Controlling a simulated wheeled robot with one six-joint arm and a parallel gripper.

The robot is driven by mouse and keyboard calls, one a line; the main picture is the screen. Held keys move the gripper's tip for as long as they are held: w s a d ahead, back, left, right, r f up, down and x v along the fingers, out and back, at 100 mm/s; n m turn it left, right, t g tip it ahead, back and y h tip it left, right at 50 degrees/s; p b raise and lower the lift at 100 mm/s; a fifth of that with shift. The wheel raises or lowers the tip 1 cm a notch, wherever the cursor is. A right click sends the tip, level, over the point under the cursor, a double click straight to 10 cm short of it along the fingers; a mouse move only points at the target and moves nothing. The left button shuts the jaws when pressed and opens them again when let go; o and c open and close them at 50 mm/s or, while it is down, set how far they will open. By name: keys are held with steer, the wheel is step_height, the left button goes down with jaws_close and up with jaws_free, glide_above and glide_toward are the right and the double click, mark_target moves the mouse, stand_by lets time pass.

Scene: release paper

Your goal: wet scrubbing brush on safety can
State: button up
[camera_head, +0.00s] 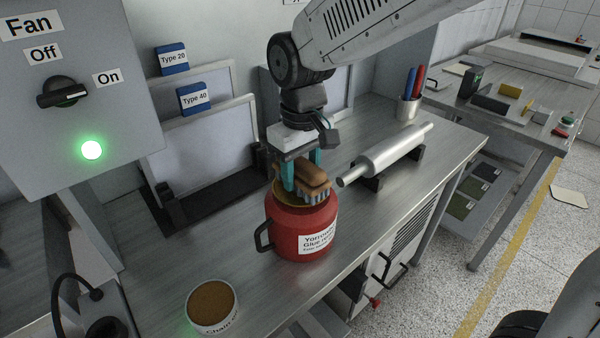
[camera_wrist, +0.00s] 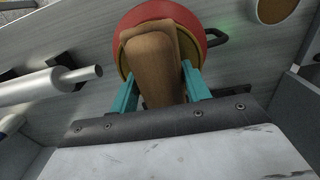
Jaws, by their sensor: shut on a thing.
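The red safety can (camera_head: 291,236) stands on the steel bench with a white label and a black handle on its left side. Its round brass-coloured top is partly hidden by the brush. The wooden scrubbing brush (camera_head: 313,178) has pale bristles pointing down over the can's top. My gripper (camera_head: 302,178) is shut on the brush, with a teal finger on each side. In the wrist view the brush (camera_wrist: 150,62) lies between the fingers and over the red can (camera_wrist: 211,38). I cannot tell whether the bristles touch the top.
A metal roller (camera_head: 388,152) on a black stand lies to the right of the can. A cup with pens (camera_head: 408,110) stands behind it. A round tub (camera_head: 212,306) with a brown top sits at front left. Framed screens (camera_head: 208,145) stand at the back. The fan switch box (camera_head: 75,110) is at left.

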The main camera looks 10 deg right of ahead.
mark_target(302, 161)
steer(key=shift+r, duration=3.15)
